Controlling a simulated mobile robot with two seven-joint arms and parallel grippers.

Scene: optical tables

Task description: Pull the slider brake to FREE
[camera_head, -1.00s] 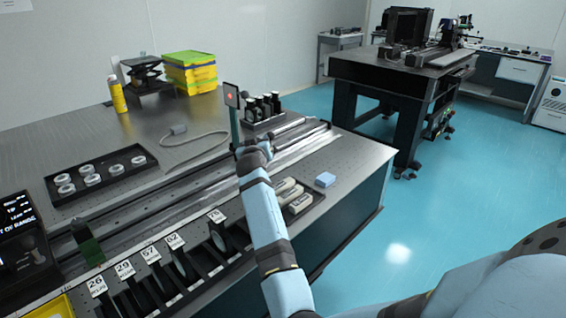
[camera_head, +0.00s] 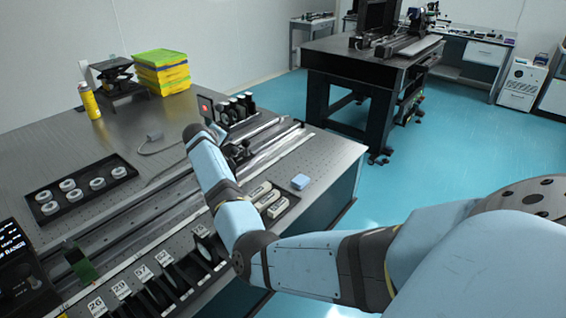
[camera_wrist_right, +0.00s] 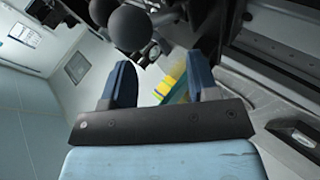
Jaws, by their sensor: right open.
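The slider brake cannot be told apart surely. A dark carriage with small black knobs (camera_head: 238,153) sits on the long rail in the head view, just right of my right wrist. Two round black knobs (camera_wrist_right: 128,26) show close up at the top of the right wrist view, beyond the fingertips. My right gripper (camera_wrist_right: 160,78) is open, with its two blue-grey fingers apart and nothing held between them. No FREE marking is readable. My left gripper is not in view.
A card with a red spot (camera_head: 205,107) stands behind the wrist, near several black posts (camera_head: 236,107). A tray of white rings (camera_head: 48,209) lies left, and a dark green part (camera_head: 80,266) sits on the rail's near end.

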